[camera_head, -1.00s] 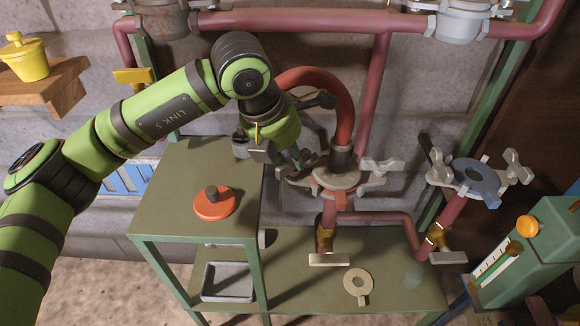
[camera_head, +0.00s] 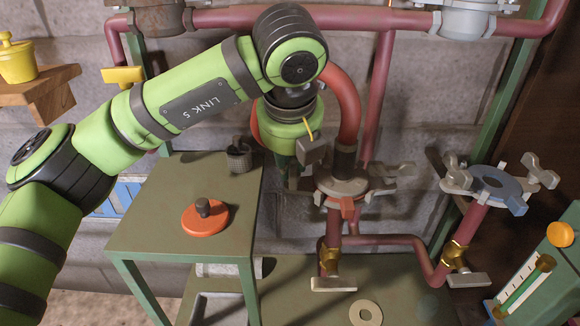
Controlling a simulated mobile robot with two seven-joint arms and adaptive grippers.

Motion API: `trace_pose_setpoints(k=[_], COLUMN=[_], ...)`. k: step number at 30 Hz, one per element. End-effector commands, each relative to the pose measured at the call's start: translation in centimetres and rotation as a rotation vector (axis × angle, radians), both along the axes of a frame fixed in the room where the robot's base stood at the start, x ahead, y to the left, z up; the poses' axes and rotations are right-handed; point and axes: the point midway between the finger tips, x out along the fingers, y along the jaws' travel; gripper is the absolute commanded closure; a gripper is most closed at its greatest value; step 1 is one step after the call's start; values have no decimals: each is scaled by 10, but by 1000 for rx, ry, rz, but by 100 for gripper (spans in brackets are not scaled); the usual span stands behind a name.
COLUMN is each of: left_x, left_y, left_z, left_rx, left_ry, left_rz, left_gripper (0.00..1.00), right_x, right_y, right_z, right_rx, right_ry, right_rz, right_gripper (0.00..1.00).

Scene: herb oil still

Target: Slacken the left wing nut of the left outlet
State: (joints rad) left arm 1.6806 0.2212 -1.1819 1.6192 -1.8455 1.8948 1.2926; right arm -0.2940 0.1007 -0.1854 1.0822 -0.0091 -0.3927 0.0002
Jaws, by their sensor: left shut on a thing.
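The left outlet (camera_head: 347,187) is a grey clamp flange in the middle, with a red hose (camera_head: 345,100) bending up from its top. Its right wing nut (camera_head: 402,170) stands out to the right in plain view. My left gripper (camera_head: 292,178) points down at the left side of this flange. It is shut on the left wing nut, which the fingers and wrist almost wholly hide. How far the nut is turned cannot be seen. My right gripper is not in view.
A green table (camera_head: 150,215) at left holds an orange disc with a dark knob (camera_head: 205,218) and a grey ribbed piece (camera_head: 238,160). The right outlet (camera_head: 490,180) has its own wing nuts. Brass valves (camera_head: 330,260) and a pale ring (camera_head: 365,312) lie below.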

Motion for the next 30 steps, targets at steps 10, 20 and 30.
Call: trace_pose_setpoints(k=[10, 20, 30], left_x=[0, 0, 0], left_y=[0, 0, 0], left_z=[2, 2, 1], left_rx=[-3, -3, -2], left_ry=[-3, -3, 0], left_rz=[54, 54, 51], left_gripper=[100, 70, 54], right_x=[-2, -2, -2], right_y=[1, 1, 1], right_z=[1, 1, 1], right_rx=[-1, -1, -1], right_ry=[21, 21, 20], right_rz=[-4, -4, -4], right_gripper=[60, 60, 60])
